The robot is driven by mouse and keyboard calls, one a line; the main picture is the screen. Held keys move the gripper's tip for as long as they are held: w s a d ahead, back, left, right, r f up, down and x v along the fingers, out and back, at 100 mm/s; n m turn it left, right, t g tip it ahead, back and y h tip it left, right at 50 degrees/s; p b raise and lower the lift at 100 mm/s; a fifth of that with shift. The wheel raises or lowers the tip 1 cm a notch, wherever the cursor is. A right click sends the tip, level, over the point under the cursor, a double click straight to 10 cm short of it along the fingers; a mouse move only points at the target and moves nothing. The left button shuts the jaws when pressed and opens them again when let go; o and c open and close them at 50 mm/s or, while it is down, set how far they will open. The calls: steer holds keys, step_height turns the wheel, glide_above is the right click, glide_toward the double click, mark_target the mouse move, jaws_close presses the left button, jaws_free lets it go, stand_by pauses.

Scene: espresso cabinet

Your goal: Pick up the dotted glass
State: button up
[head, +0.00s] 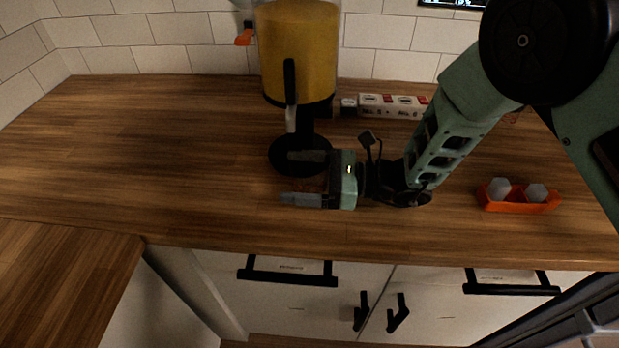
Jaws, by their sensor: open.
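My gripper (300,178) is open over the counter in the head view, with its two fingers pointing left. The far finger overlaps the black base of the dispenser in the picture. A faint brownish speckled patch (309,186) shows between the fingers. I cannot tell whether it is the dotted glass or only the counter seen there. No other dotted glass can be made out, and nothing is clearly held.
A dispenser (298,50) with yellow contents and a black base (285,165) stands just behind my gripper. An orange tray (520,207) with two pale pieces is at right. The wooden counter (150,150) is clear at left.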

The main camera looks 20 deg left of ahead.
steer(key=c, duration=1.3)
